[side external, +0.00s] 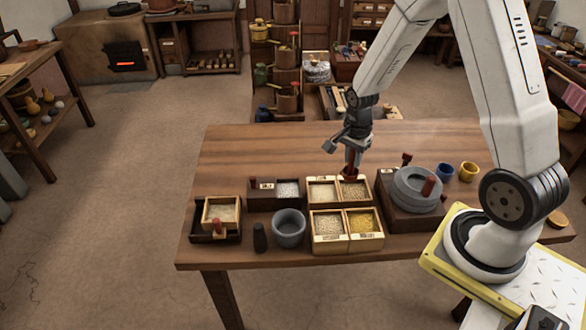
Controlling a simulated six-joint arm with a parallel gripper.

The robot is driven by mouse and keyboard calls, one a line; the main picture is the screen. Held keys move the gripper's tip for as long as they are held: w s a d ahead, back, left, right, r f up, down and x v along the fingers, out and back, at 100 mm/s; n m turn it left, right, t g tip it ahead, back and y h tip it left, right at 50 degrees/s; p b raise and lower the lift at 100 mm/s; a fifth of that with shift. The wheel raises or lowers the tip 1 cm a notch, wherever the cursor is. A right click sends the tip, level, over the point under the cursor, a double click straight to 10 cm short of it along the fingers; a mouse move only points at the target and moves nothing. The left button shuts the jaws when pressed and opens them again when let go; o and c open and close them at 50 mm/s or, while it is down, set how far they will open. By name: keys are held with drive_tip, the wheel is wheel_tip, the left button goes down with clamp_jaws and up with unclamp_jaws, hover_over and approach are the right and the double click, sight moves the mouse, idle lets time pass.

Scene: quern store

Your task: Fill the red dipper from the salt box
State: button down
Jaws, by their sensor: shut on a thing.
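My gripper (353,146) points down over the back of the table and is shut on the upright red dipper (350,166). The dipper's lower end is at the back edge of the right back grain compartment. I cannot tell whether it touches the grain or hangs above it. A dark wooden box (263,197) with pale white-grey grains (288,189) and a small label stands to the left of the gripper. It looks like the salt box, but its label is too small to read.
Divided grain boxes (346,228) stand mid-table, one holding yellow grain. A grey bowl (289,228), a dark pestle-like piece (260,237) and a tray with a sifter box (221,211) lie left. A stone quern (417,190), blue cup (444,172) and yellow cup (468,171) stand right. The table's back left is clear.

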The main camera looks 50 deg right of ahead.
drive_tip(key=shift+w+a+f, duration=0.15)
drive_tip(key=shift+w+a, duration=0.05)
drive_tip(key=shift+w, duration=0.4)
drive_tip(key=w+a+f, duration=0.3)
drive_tip(key=w+a, duration=0.6)
drive_tip(key=w, duration=0.4)
drive_tip(key=shift+w, duration=0.3)
drive_tip(key=shift+f, duration=0.2)
drive_tip(key=shift+f, duration=3.95)
drive_tip(key=shift+r, duration=0.15)
wheel_tip(320, 180, up, 7)
